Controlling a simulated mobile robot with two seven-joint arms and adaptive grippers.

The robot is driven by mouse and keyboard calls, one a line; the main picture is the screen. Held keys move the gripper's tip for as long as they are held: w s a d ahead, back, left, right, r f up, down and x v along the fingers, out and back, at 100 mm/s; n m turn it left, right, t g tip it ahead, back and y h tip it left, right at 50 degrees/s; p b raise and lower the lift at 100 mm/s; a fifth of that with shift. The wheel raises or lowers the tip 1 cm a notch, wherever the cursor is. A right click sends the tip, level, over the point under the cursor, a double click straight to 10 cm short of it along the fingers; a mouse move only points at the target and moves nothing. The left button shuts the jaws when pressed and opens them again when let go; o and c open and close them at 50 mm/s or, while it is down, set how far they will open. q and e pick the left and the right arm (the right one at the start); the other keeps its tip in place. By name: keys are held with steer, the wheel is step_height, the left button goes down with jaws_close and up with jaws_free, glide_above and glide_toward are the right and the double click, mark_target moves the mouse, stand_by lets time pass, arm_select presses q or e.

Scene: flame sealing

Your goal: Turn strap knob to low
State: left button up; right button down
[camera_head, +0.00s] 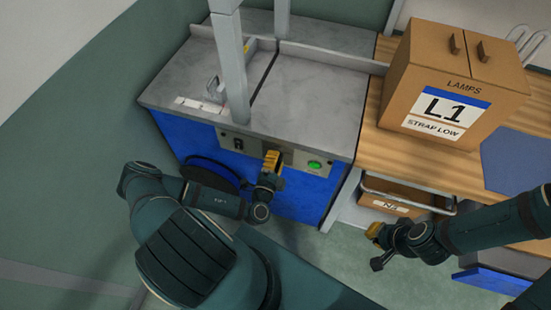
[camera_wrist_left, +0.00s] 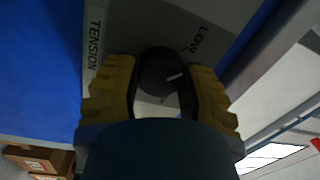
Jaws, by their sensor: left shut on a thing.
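The strap knob (camera_wrist_left: 158,70) is round and black with a short white pointer line, on the grey control panel (camera_wrist_left: 215,20). In the left wrist view the pointer slants right and slightly up; the word LOW is printed up and to the right of the knob, and TENSION is at left. My left gripper (camera_wrist_left: 160,88) has its yellow fingers on both sides of the knob and is shut on it. In the head view, my left gripper (camera_head: 272,160) is at the machine's front panel and hides the knob. My right gripper (camera_head: 374,236) is away from the panel; its jaw state is unclear.
The strapping machine (camera_head: 310,105) has a grey top, a blue front and a green button (camera_head: 315,165) right of my left gripper. A box marked LAMPS, L1, STRAP LOW (camera_head: 400,80) stands on the wooden bench (camera_head: 385,150). A drawer box (camera_head: 392,204) is below.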

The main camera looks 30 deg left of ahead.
arm_select(q)
steer(key=shift+d+n, duration=0.1)
steer(key=shift+n, duration=1.5)
steer(key=o, duration=1.2)
steer(key=shift+o, duration=0.2)
steer(key=r+v, duration=0.1)
steer(key=v, duration=1.1)
steer(key=shift+f, duration=0.4)
steer(key=shift+w+d, duration=0.1)
